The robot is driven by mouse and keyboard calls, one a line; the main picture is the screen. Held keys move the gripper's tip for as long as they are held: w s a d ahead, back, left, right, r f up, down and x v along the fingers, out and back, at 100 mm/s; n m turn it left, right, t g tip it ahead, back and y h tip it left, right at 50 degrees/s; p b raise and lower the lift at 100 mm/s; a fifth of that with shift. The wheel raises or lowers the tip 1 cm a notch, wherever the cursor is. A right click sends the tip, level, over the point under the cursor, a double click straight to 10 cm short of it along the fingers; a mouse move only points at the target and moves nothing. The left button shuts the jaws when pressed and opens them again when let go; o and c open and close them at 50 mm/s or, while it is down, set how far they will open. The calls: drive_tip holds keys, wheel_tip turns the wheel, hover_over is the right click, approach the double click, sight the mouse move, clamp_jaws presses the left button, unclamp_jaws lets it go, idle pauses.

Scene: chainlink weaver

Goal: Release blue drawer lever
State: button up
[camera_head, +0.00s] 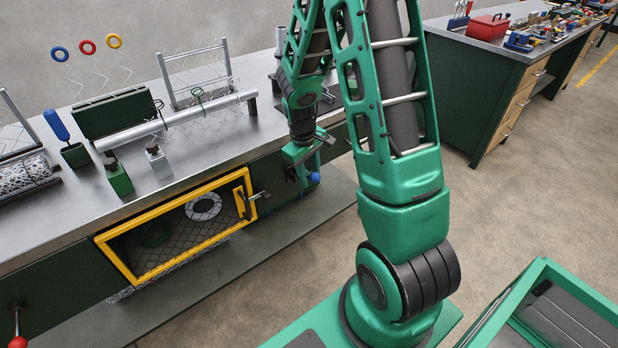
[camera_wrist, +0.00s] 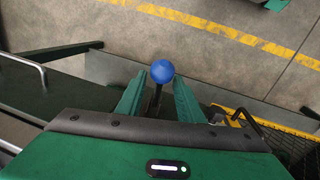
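The blue drawer lever shows as a round blue knob (camera_wrist: 161,71) on a thin dark stem in the wrist view. In the head view the blue knob (camera_head: 315,178) is at the front of the bench, right of the yellow-framed door. My gripper (camera_wrist: 160,80) is open, with one green finger on each side of the lever. The stem stands between the fingers with gaps visible on both sides. In the head view my gripper (camera_head: 304,162) is right at the lever and partly hides it.
A yellow-framed mesh door (camera_head: 125,262) with a dark handle (camera_head: 248,204) is close left of the lever. The metal bench top (camera_head: 215,150) holds a long pipe, a green block and small bottles. A red-knobbed lever (camera_head: 17,341) is at the lower left. The floor in front is clear.

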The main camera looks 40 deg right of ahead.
drive_tip(key=shift+d+f, duration=0.1)
drive_tip(key=shift+f, duration=0.65)
clamp_jaws()
